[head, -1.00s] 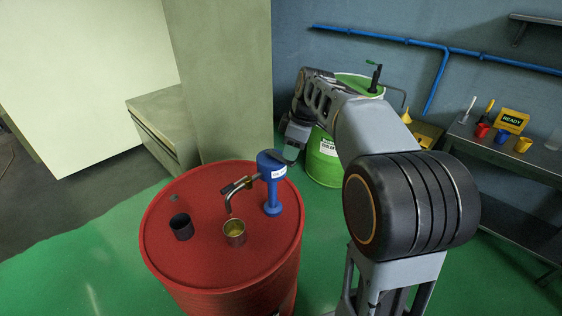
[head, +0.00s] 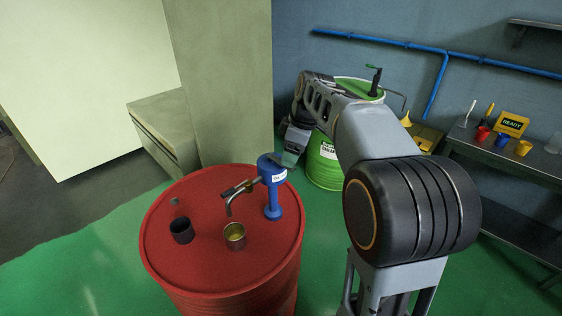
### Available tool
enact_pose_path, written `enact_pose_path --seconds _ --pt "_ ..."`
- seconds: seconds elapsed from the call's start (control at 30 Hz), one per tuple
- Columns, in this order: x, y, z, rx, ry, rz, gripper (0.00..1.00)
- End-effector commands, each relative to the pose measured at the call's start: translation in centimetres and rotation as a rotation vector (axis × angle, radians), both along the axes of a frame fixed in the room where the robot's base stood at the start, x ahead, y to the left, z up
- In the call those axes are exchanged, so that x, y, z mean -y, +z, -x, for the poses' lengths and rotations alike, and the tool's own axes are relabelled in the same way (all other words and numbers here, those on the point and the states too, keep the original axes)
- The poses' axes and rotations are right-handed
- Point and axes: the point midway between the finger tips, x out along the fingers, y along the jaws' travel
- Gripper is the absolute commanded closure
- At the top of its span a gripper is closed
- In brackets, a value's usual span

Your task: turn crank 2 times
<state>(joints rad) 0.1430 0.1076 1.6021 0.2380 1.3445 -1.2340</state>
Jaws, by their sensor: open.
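A blue pump (head: 272,205) with a white label stands upright on the red drum (head: 205,262). A bent metal spout (head: 238,198) reaches left from the pump head, above a metal cup (head: 234,236) holding something yellowish. A short dark-handled part, which looks like the crank (head: 236,189), sits beside the spout's top. My gripper (head: 287,160) is open at the upper right of the pump head, close to it in the picture. Its fingertips are small and partly hard to make out, so I cannot tell whether they touch the pump. The gripper is apart from the dark handle.
A dark cup (head: 181,230) stands on the drum's left. A green drum (head: 325,165) with its own green-handled crank (head: 374,75) stands behind my arm. A grey bench (head: 515,155) at right holds small cups and a READY sign (head: 512,123). A pillar (head: 222,85) rises behind the red drum.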

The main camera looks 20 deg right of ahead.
Motion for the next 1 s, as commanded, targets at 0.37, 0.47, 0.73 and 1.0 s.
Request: enact_pose_path --seconds 0.37,0.47,0.73,1.0 --pt "0.0 3.8 0.0 0.000 0.000 0.000 0.36" --pt "0.0 4.9 0.0 0.000 0.000 0.000 0.36" --pt "0.0 7.7 0.0 0.001 0.000 0.000 0.36" --pt "0.0 8.8 0.0 -0.001 0.000 0.000 0.36"
